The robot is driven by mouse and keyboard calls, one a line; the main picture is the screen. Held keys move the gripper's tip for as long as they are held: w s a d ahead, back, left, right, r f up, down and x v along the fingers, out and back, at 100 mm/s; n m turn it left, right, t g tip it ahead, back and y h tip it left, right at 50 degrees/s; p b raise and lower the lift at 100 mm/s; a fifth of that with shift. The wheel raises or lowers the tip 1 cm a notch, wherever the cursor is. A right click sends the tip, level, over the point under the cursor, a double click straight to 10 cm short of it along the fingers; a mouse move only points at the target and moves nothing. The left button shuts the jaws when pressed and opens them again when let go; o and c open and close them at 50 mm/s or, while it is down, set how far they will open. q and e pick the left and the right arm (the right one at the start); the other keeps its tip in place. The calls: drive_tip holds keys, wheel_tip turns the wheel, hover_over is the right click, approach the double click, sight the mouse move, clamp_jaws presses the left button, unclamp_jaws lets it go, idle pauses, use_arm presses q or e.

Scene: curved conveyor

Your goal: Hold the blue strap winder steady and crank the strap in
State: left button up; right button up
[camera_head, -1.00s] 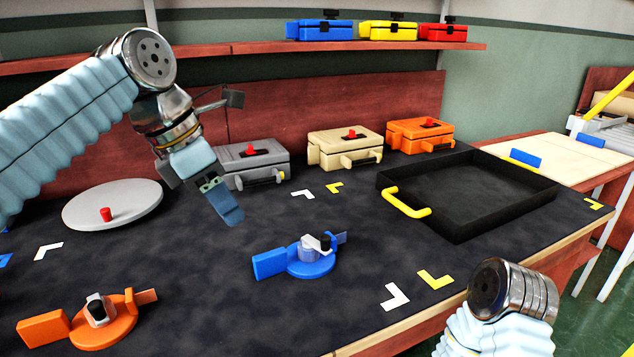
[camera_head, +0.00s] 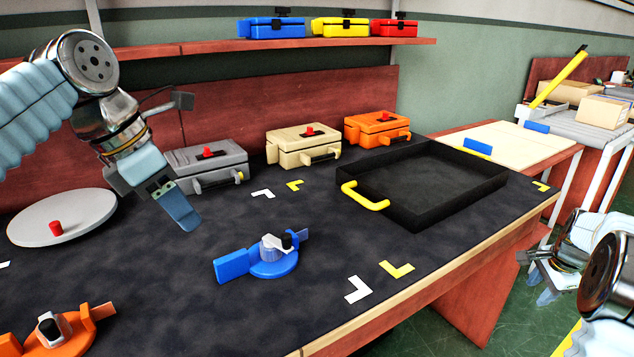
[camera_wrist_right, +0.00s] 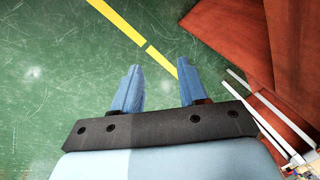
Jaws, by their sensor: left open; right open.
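The blue strap winder (camera_head: 268,262) lies flat near the middle of the dark bench top. It has a flat blue block at its left, a grey hub and a crank with a black knob on top, and a short strap end at its right. My left gripper (camera_head: 172,205) hangs in the air behind and left of the winder, apart from it, and is open and empty. My right gripper (camera_head: 548,275) is out past the bench's right front edge, over the floor. In the right wrist view its two blue fingers (camera_wrist_right: 158,90) are apart with nothing between them.
An orange winder (camera_head: 60,330) lies at front left, a grey turntable (camera_head: 62,218) behind it. Grey (camera_head: 212,165), beige (camera_head: 303,148) and orange cases stand at the back. A black tray (camera_head: 420,218) with a yellow handle sits at right. Bench around the blue winder is clear.

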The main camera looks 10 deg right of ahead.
sight(224, 258)
drive_tip(key=s+d+r+m, duration=0.2)
drive_tip(key=s+r, duration=0.1)
drive_tip(key=r, duration=0.2)
drive_tip(key=s+d+r+m, duration=0.1)
drive_tip(key=s+d+r, duration=0.2)
drive_tip(key=r, duration=0.2)
drive_tip(key=w+a+r+m+t, duration=0.15)
drive_tip(key=a+r, duration=0.35)
drive_tip(key=r, duration=0.5)
drive_tip(key=w+a+r+y, duration=0.15)
drive_tip(key=w+a, duration=0.25)
drive_tip(key=a, duration=0.4)
drive_tip(key=w+a+r+g+y, duration=0.15)
drive_tip(key=w+a, duration=0.25)
drive_tip(key=a, duration=0.5)
drive_tip(key=w+a+r+y, duration=0.1)
drive_tip(key=w+a+r, duration=0.1)
drive_tip(key=w+a, duration=0.45)
use_arm(q)
drive_tip(key=x, duration=1.3)
drive_tip(key=shift+f, duration=0.45)
use_arm(e)
drive_tip(key=s+a+r+n+g, duration=0.1)
drive_tip(key=s+a+r, duration=0.1)
drive_tip(key=a, duration=1.2)
drive_tip(key=s+a+r+n+g+y, duration=0.1)
drive_tip(key=s+a+r+n, duration=0.1)
drive_tip(key=a, duration=1.3)
drive_tip(key=shift+s+r, duration=0.75)
drive_tip(key=shift+s, duration=0.4)
